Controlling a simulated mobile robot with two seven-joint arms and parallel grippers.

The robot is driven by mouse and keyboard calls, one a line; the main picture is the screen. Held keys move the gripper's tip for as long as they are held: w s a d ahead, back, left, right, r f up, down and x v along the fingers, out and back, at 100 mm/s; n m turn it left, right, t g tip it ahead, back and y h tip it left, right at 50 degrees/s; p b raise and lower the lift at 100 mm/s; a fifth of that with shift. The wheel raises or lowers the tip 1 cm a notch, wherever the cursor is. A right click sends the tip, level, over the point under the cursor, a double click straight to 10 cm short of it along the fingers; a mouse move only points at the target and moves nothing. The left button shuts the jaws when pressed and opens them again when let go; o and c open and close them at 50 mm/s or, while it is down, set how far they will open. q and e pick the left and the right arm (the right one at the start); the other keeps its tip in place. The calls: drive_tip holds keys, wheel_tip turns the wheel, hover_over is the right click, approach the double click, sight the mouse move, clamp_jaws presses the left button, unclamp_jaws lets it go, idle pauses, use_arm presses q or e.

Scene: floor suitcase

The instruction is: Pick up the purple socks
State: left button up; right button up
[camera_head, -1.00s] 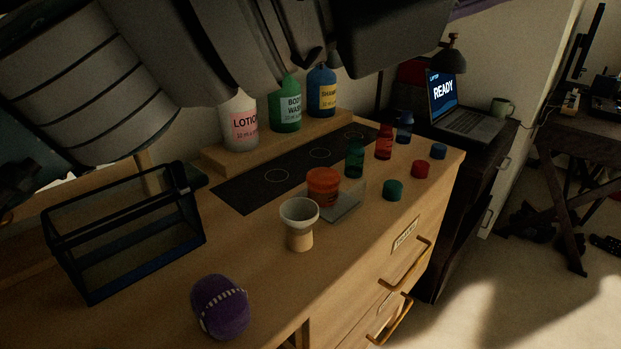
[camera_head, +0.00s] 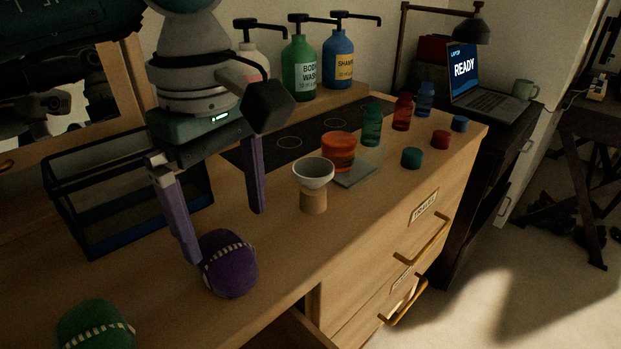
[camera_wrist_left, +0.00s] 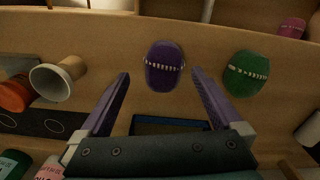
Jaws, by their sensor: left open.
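The purple socks (camera_head: 229,264) are a rolled ball with a pale stitched band, lying on the wooden dresser top near its front edge. They also show in the left wrist view (camera_wrist_left: 164,66), just beyond and between my fingertips. My left gripper (camera_head: 228,238) is open and empty, with purple fingers pointing down. In the head view one fingertip overlaps the left edge of the socks; I cannot tell whether it touches. The other finger is farther back to the right. My right gripper does not show.
Green rolled socks (camera_head: 97,326) lie to the left. A black-framed bin (camera_head: 130,205) stands behind my gripper. A white funnel cup (camera_head: 313,172), an orange jar (camera_head: 338,152), small bottles and pump bottles stand to the right and back. An open drawer (camera_head: 290,332) sits below the front edge.

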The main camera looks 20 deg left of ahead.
sight(225, 246)
use_arm(q)
drive_tip(key=f, duration=0.5)
drive_tip(key=shift+s+a+f, duration=0.15)
drive_tip(key=shift+a+f, duration=0.1)
drive_tip(key=shift+a, duration=0.15)
drive_tip(key=c, duration=1.2)
